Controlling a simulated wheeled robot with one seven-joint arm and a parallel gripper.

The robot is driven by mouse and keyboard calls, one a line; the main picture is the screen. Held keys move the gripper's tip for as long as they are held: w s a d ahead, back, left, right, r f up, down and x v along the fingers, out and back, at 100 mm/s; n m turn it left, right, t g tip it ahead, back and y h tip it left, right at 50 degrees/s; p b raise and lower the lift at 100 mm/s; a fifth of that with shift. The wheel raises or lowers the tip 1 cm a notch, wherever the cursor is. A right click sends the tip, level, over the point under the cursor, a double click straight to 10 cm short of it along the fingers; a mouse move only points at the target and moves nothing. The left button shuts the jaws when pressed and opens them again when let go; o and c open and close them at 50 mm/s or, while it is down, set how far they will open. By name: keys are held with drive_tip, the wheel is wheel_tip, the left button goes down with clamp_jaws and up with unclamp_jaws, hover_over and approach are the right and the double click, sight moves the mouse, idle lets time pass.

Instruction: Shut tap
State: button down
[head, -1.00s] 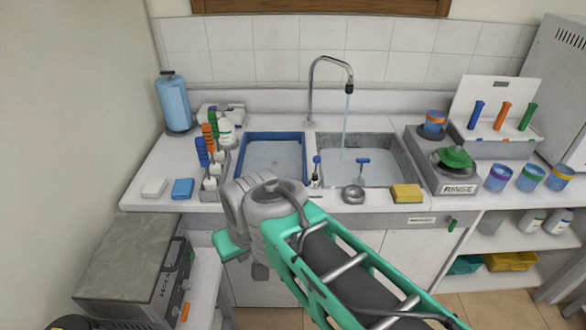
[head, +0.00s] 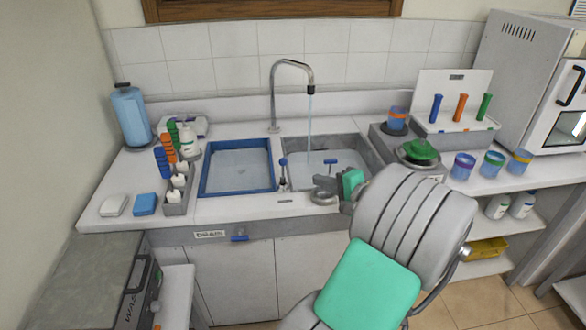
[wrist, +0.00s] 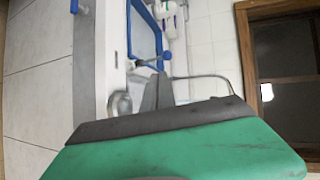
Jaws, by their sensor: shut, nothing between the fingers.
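The chrome gooseneck tap (head: 273,92) stands behind the sink, and a stream of water (head: 309,120) runs from its spout into the right basin (head: 358,148). A small blue-topped lever (head: 283,170) stands on the front counter between the basins. A second blue-handled piece (head: 330,163) is in the right basin. My gripper (head: 330,183) is over the front rim of the right basin, to the right of the blue-topped lever. In the wrist view my gripper (wrist: 152,88) is shut, its dark finger close to a blue-handled lever (wrist: 146,63); contact cannot be told.
A round metal piece (head: 323,197) lies at the front rim below my gripper. The blue-rimmed left basin (head: 237,165) is beside it. The front-left counter holds two small blocks.

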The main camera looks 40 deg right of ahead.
drive_tip(key=p, duration=0.3)
approach(283, 170)
drive_tip(key=w+r, duration=0.2)
drive_tip(key=w, duration=0.3)
drive_tip(key=shift+s+a+f, duration=0.2)
drive_tip(key=shift+s+f, duration=0.05)
drive_tip(key=w+d, duration=0.1)
drive_tip(key=w+r, duration=0.1)
drive_tip(key=shift+w+d+r+b, duration=0.3)
drive_tip(key=shift+w+d+b, duration=0.05)
drive_tip(key=shift+d+b, duration=0.05)
drive_tip(key=shift+s, duration=0.1)
